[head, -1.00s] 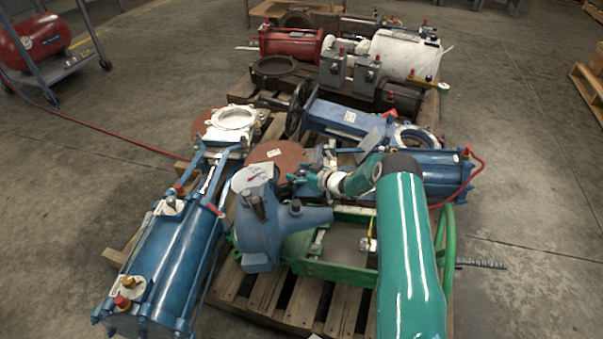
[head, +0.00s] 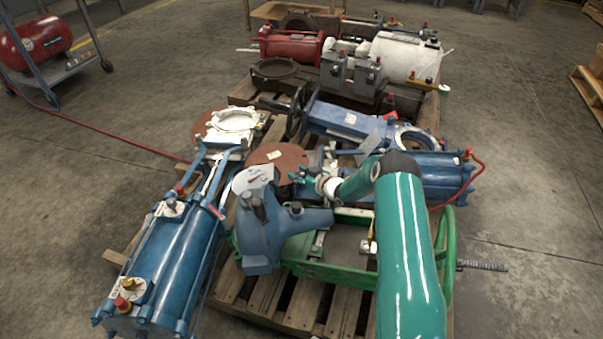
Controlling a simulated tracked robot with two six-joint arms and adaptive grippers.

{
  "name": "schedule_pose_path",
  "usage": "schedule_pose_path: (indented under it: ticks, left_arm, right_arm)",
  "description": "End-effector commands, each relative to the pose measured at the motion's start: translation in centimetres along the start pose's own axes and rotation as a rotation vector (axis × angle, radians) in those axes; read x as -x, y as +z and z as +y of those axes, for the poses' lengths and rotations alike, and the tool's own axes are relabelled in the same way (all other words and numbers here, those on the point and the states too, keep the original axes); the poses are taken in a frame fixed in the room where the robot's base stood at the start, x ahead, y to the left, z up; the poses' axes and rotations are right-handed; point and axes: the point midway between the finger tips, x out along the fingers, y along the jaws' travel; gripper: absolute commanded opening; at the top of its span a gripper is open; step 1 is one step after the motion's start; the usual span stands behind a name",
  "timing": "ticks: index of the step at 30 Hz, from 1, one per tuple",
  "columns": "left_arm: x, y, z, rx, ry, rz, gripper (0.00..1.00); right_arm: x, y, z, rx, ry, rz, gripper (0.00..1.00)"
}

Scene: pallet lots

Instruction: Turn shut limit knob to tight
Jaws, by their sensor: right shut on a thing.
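A blue-grey valve actuator (head: 262,228) stands near the middle of the front pallet. On its top is a white dial face (head: 253,181) with a small red mark. My right gripper (head: 297,176), teal, is just right of the dial, at the end of my teal arm. It is shut on a small part, taken to be the shut limit knob, which the fingers largely hide; its markings cannot be read. My left gripper is not in view.
A long blue cylinder (head: 170,263) lies at the left of the pallet. A green frame (head: 320,272) is in front of my wrist. A blue valve with a handwheel (head: 297,110) lies behind. Clear concrete floor (head: 530,200) extends to the right.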

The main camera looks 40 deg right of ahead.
Motion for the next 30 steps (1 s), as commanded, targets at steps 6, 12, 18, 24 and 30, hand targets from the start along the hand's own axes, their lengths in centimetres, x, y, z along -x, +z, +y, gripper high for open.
schedule_pose_path:
  ticks: [6, 12, 18, 24, 30]
  left_arm:
    - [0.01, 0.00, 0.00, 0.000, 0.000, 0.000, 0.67]
    - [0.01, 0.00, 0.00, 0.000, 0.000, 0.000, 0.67]
    - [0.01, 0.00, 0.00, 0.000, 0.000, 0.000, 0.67]
    - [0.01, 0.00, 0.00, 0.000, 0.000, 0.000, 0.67]
    - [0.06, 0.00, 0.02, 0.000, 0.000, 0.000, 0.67]
  right_arm:
    - [0.01, -0.04, -0.09, -0.008, 0.029, -0.001, 0.03]
    - [0.02, -0.02, -0.08, -0.007, 0.028, -0.001, 0.03]
    - [0.05, 0.00, -0.03, -0.008, 0.028, -0.002, 0.63]
    - [0.07, 0.02, 0.03, -0.008, 0.029, -0.002, 0.63]
    - [0.62, -0.05, 0.10, -0.007, 0.030, -0.001, 0.63]
